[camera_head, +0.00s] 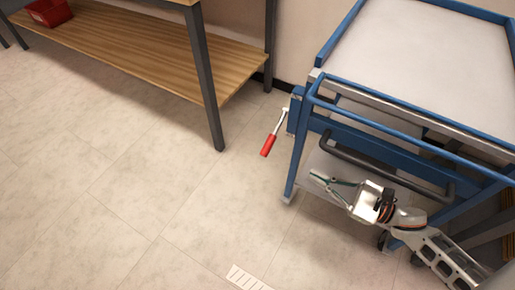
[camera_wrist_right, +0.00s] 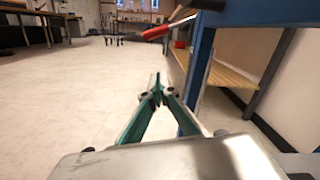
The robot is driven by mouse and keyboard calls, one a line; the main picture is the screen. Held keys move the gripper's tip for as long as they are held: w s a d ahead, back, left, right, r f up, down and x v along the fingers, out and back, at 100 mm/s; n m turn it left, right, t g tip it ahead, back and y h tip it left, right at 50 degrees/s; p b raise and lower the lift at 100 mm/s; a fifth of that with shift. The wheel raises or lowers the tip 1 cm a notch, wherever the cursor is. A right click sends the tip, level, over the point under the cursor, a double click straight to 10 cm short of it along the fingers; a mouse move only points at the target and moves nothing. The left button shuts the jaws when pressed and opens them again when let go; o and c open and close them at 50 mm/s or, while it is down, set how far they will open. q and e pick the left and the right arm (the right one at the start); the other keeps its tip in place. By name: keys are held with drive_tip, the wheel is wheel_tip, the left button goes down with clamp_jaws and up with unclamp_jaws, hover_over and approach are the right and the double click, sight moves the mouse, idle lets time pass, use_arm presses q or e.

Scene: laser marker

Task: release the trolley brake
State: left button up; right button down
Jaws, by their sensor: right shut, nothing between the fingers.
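The trolley (camera_head: 300,160) is a blue frame with grey shelves at the right of the head view. Its brake lever, with a red handle (camera_head: 268,145), hangs from a bracket on the trolley's left side and points down and to the left. The red handle also shows at the top of the right wrist view (camera_wrist_right: 155,33). My right gripper (camera_head: 316,176) is shut and empty, in front of the trolley, below and to the right of the lever and apart from it. Its fingertips (camera_wrist_right: 157,84) meet in the right wrist view. My left gripper is not in view.
A black push handle (camera_head: 385,165) runs across the trolley front, just above my right gripper. A workbench with a wooden lower shelf (camera_head: 140,45) stands at the back left, with a red bin (camera_head: 48,12) on it. The floor at the left is clear.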

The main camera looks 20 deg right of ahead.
sight(274, 134)
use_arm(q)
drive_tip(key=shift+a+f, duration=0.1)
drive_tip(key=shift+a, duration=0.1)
use_arm(e)
drive_tip(key=shift+w+d+n, duration=0.3)
drive_tip(key=shift+w+n, duration=0.3)
drive_tip(key=shift+n, duration=0.3)
drive_tip(key=w+a+r, duration=0.4)
drive_tip(key=w+a, duration=0.3)
drive_tip(key=a, duration=0.1)
drive_tip(key=shift+w, duration=0.15)
drive_tip(key=shift+a, duration=0.1)
